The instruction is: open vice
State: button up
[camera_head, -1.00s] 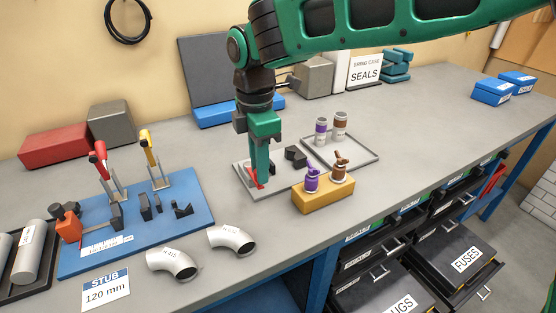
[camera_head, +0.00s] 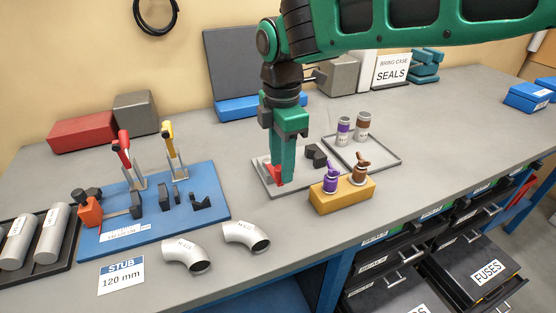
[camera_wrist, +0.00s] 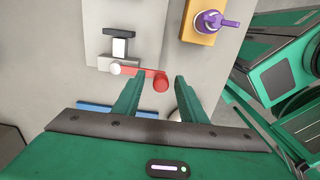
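The vice (camera_head: 315,155) is a small dark-jawed device on a light grey plate on the bench. It has a red lever (camera_head: 276,175) at its left. In the wrist view the vice (camera_wrist: 120,47) has a dark bar and a white block. Its red lever (camera_wrist: 146,74) runs right from a white ball to a round red knob (camera_wrist: 160,83). My gripper (camera_head: 281,180) is low over the lever. In the wrist view my gripper (camera_wrist: 156,92) is open, with the knob between its fingertips and gaps at both sides. Contact is not visible.
A yellow block (camera_head: 343,194) with purple and brown pieces stands close right of my gripper. A tray (camera_head: 392,160) with two canisters lies behind it. A blue board (camera_head: 215,205) with red and yellow clamps is to the left. Two grey elbows (camera_head: 187,255) lie in front.

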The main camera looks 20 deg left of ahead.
notch_tip(320, 180, up, 11)
dwell(0.7)
jog(key=shift+d+f, duration=0.1)
jog(key=shift+f, duration=0.05)
